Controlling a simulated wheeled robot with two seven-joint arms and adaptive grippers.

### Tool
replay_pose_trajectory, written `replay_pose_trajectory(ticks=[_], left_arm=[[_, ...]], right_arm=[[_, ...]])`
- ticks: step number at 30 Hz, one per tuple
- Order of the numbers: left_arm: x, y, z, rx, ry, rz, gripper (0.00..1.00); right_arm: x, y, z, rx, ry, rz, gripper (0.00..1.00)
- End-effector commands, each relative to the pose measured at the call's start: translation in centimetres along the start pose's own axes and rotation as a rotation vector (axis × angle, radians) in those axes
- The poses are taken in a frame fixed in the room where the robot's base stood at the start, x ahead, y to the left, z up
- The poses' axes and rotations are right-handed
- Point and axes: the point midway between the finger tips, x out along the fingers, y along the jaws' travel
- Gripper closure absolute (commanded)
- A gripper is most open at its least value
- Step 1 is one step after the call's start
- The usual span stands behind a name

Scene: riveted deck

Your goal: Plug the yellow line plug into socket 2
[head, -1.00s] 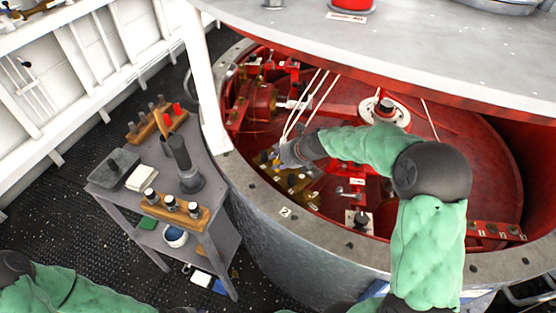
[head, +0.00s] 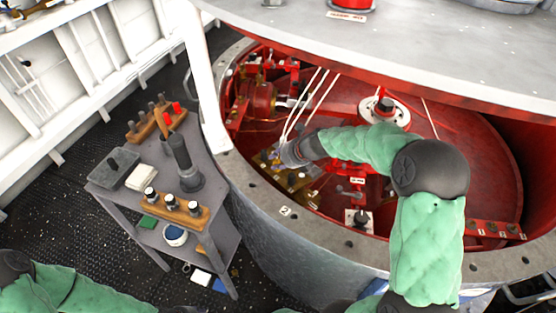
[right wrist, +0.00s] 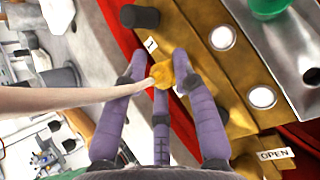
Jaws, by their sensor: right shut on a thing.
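My right gripper (right wrist: 160,66) has purple fingers closed around the yellow line plug (right wrist: 161,75) in the right wrist view. A pale line runs left from the plug. The plug is over the edge of the brass panel (right wrist: 198,78), close to a tag marked 1; whether it touches the panel is unclear. Two round white-topped fittings (right wrist: 222,38) are on the panel to the right. I cannot read a 2 there, so socket 2 is not identifiable. In the head view my right gripper (head: 275,155) reaches into the red well at the brass panel (head: 300,186). My left gripper is out of view.
A dark cylinder (right wrist: 140,17) stands beside the tag. A grey plate with a green knob (right wrist: 268,6) lies at upper right, and an OPEN label (right wrist: 274,154) below. Pale lines (head: 300,105) rise beside my right gripper. A grey cart (head: 205,213) stands left of the round rim (head: 243,185).

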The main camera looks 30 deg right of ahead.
Motion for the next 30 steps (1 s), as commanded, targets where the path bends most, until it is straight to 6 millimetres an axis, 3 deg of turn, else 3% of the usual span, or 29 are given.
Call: replay_pose_trajectory(ticks=[19, 20, 22, 30], left_arm=[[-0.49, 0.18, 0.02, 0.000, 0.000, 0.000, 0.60], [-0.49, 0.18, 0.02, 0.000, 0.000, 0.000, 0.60], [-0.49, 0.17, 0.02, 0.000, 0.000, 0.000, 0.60], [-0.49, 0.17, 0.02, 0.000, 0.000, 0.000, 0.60]], right_arm=[[0.33, -0.17, -0.27, 0.006, 0.003, 0.003, 1.00], [0.30, -0.16, -0.24, 0.005, 0.002, 0.003, 0.64], [0.30, -0.15, -0.24, 0.005, 0.002, 0.003, 0.45], [0.31, -0.13, -0.25, 0.005, 0.003, 0.004, 0.45]])
